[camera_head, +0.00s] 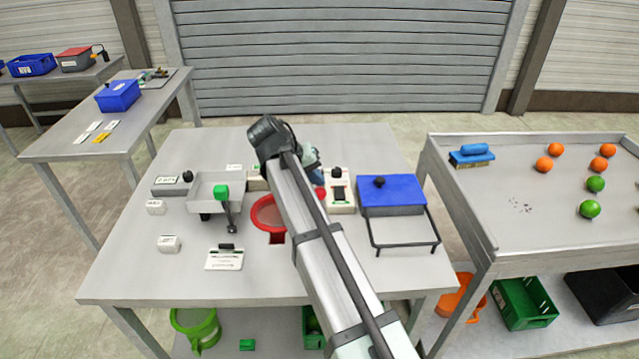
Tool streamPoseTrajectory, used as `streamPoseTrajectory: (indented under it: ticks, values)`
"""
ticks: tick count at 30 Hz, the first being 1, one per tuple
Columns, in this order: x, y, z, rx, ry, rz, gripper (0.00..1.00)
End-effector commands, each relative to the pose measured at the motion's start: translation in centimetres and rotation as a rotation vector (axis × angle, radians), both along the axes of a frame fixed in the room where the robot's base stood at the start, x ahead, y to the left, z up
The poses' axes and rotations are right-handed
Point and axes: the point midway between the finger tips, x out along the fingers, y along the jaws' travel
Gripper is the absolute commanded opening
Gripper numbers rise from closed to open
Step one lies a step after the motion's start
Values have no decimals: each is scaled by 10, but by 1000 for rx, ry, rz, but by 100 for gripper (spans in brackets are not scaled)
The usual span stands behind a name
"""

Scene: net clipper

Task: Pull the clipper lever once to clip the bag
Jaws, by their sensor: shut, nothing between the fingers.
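My gripper (314,170) is mostly hidden behind my own arm, over the middle of the table. Part of the hand shows past the arm; its jaws are shut and empty. A red ring-shaped funnel (262,216) stands left of the arm, partly covered by it. A small red part (320,191) shows on the arm's other side. A white device with a black knob (336,173) is right of the gripper. I cannot tell which handle is the clipper lever. No bag is clearly visible.
The grey table (130,270) also carries a grey tray (207,178), a blue-topped unit with a wire frame (392,192) and small white labels. A side table (490,200) with oranges and limes stands right. The table's front left is clear.

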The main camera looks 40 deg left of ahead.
Motion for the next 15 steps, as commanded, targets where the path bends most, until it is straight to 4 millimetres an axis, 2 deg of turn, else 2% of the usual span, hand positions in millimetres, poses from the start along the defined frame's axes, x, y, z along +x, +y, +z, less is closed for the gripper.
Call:
streamPoseTrajectory:
  ticks: [15]
  values:
    - [-1, -1, -5, 1, 1, 0, 0]
